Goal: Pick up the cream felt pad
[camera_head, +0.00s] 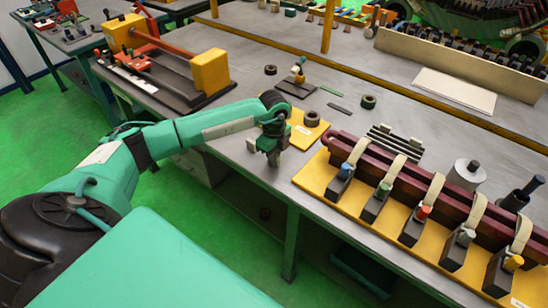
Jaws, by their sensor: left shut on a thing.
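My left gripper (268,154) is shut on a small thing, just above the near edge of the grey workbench. Only a small pale patch, which I take as the cream felt pad (251,144), shows beside its fingers. Most of the pad is hidden by the fingers, and its outline is too small to make out. I cannot tell whether it touches the bench top. My right gripper is not in view.
A yellow plate (300,137) with a dark ring (312,118) lies just right of my left gripper. A yellow-based fixture (318,176) with several straps fills the right front. A yellow-ended device (208,72) stands at the left.

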